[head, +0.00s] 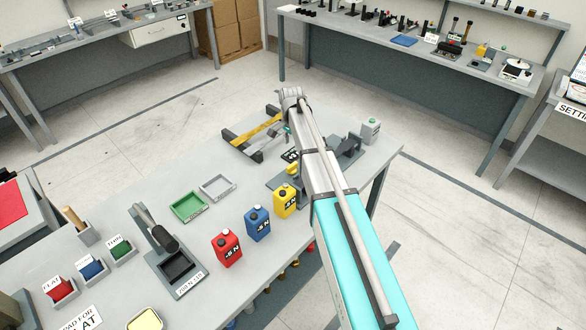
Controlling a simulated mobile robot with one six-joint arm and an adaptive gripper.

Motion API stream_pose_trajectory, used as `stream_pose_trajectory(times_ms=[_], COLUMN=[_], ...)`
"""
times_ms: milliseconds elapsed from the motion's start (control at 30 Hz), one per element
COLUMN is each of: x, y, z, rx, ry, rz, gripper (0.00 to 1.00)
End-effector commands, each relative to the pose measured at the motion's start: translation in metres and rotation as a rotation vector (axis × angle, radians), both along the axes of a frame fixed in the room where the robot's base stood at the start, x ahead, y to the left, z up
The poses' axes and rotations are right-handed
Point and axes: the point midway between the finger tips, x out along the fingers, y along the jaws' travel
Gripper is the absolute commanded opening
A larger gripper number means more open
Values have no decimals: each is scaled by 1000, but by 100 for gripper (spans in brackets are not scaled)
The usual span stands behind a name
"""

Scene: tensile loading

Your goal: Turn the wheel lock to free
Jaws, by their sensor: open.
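I cannot make out a wheel lock for certain. A grey plate (275,183) with a yellow part (292,169) on it lies beside my arm, partly covered by it. A dark grey device (349,146) stands just right of my arm. A frame with a yellow bar (256,132) and dark feet lies at the table's far end, left of my wrist. My gripper (288,133) hangs below the wrist near this frame's right end. It is open, but mostly hidden by my arm, and I see nothing held.
Red (227,248), blue (258,223) and yellow (285,201) bottles stand left of my arm. A green tray (188,206) and a grey tray (217,187) lie behind them. A white-grey box (371,131) stands near the right edge. Table space around the trays is clear.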

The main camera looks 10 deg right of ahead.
Motion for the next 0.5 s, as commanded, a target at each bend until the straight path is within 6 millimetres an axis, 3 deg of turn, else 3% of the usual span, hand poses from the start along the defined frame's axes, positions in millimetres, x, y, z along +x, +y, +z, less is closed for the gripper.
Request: stream_pose_trajectory(times_ms=[500], x=[0], y=[-1], z=[-45], rx=[0], ry=[0], rz=[-1], gripper=[57])
